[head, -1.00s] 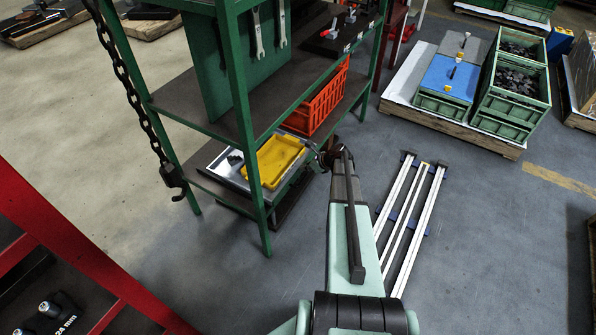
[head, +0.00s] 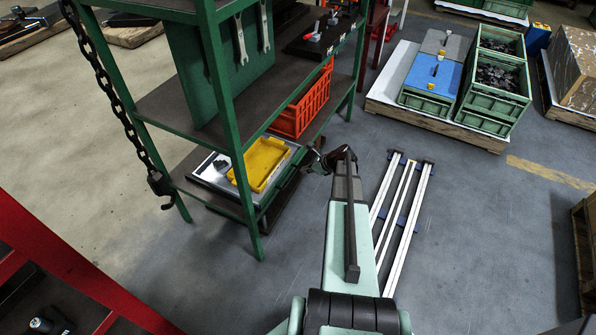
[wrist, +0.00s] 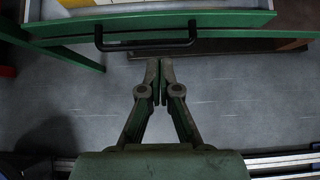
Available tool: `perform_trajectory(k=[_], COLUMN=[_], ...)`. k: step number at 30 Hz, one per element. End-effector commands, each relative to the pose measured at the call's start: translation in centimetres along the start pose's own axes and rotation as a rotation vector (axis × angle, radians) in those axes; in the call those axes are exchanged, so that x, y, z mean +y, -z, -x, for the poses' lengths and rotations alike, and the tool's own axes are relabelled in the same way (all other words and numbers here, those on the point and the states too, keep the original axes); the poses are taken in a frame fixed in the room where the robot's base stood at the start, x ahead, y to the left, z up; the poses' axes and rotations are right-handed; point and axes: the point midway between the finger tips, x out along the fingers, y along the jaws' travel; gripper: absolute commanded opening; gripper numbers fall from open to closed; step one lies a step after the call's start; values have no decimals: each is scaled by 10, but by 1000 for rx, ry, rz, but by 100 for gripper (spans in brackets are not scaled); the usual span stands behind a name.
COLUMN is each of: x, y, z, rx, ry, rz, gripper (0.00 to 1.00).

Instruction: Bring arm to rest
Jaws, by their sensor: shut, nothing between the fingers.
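My gripper (wrist: 160,68) shows in the wrist view with its two fingertips together and nothing between them. It is over the grey floor, just short of a green drawer front (wrist: 230,27) with a black bar handle (wrist: 146,45); a small strip of floor seems to lie between the tips and the handle. In the head view my arm reaches forward from the bottom middle. Its far end is beside the lower shelf of the green rack (head: 222,110), and the fingers are hard to make out there.
A yellow tray (head: 262,163) lies in the open drawer of the rack. An orange crate (head: 303,105) stands on the shelf behind. White rails (head: 411,225) lie on the floor right of my arm. A hook on a chain (head: 159,183) hangs at left.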

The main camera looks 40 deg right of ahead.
Motion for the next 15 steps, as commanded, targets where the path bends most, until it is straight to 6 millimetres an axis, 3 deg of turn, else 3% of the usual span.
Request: perform_trajectory(k=[6, 15], x=[1, 0], y=[0, 0], z=[38, 54], rx=[-1, 1], ry=[1, -1], rz=[0, 5], gripper=[0, 0])
